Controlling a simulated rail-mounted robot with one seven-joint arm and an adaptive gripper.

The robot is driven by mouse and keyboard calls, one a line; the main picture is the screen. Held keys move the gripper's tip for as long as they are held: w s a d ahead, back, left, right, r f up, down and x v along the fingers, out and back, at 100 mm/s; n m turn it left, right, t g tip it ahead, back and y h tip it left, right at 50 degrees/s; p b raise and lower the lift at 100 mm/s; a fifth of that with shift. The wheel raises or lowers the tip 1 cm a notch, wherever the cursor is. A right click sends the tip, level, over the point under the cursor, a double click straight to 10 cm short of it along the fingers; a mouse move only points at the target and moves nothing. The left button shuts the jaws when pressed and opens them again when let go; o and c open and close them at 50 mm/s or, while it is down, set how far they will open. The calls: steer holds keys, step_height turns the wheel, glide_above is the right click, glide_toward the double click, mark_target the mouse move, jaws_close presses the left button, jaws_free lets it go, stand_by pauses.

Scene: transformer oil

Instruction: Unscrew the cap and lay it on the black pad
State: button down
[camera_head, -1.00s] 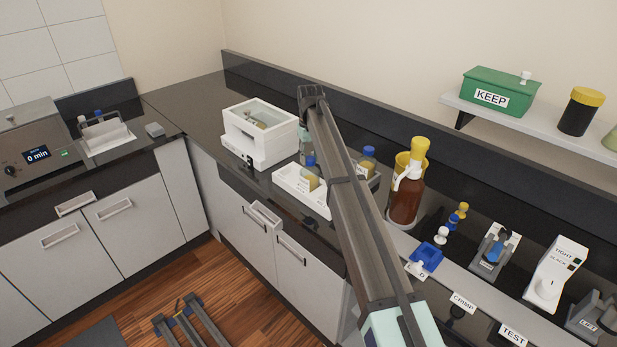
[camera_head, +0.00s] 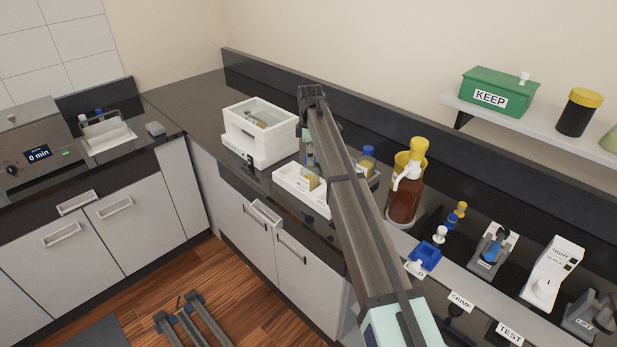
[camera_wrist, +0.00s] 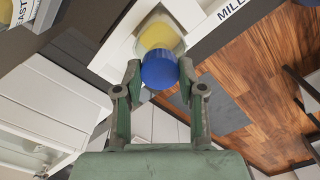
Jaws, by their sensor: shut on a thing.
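A blue cap (camera_wrist: 159,69) is between the fingers of my gripper (camera_wrist: 159,84), which is shut on it, in the wrist view. A jar with yellow contents (camera_wrist: 157,36) shows just beyond the cap in a white tray (camera_wrist: 117,60). I cannot tell whether the cap still touches the jar's neck. I cannot pick out the black pad with certainty against the dark counter.
A white open-topped box (camera_head: 260,148) stands left of the tray. To the right are another blue-capped jar (camera_head: 367,161), an amber bottle with a yellow top (camera_head: 405,198) and a blue holder (camera_head: 424,257). A shelf holds a green KEEP box (camera_head: 500,91).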

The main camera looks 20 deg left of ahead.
steer(key=c, duration=0.6)
jaws_free()
